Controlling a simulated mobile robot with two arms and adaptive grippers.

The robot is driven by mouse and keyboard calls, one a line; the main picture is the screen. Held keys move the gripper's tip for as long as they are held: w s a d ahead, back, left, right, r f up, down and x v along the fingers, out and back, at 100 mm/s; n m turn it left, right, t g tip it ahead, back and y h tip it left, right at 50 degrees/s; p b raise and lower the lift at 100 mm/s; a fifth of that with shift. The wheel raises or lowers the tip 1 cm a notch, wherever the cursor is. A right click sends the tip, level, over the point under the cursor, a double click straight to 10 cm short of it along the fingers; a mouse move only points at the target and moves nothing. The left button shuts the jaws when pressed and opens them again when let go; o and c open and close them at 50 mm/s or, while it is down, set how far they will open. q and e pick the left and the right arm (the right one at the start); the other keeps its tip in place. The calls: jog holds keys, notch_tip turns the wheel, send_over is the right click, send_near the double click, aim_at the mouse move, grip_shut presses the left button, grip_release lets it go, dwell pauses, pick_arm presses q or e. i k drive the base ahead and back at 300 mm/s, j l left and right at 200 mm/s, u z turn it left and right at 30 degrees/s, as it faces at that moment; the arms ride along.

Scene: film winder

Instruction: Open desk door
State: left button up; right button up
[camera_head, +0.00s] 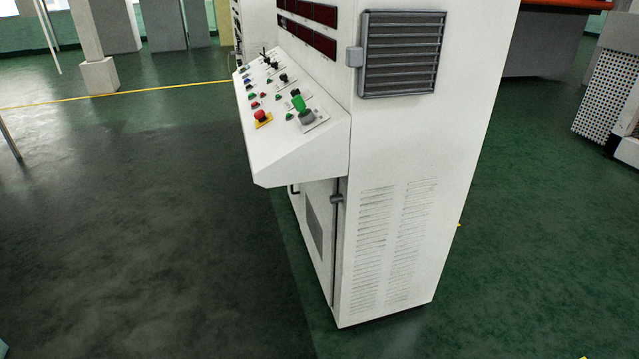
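The white control desk (405,175) stands upright in the middle of the head view, seen mostly from its side. Its door (320,240) is on the lower front, under the sloping control panel, and is seen at a steep angle. The door looks closed. A dark handle (294,190) shows near the door's far edge, partly under the panel overhang. A grey hinge-like part (337,199) sits at the door's near upper edge. Neither of my grippers is in view.
The floor (150,220) left of the desk is clear. A perforated white unit (605,95) stands at the far right.

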aim_at(317, 214)
jog(key=i+j+z, duration=0.15)
jog(key=z, duration=0.2)
jog(key=i+j+z, duration=0.15)
jog(key=z, duration=0.2)
jog(key=i+j+z, duration=0.1)
jog(key=j+z, duration=0.25)
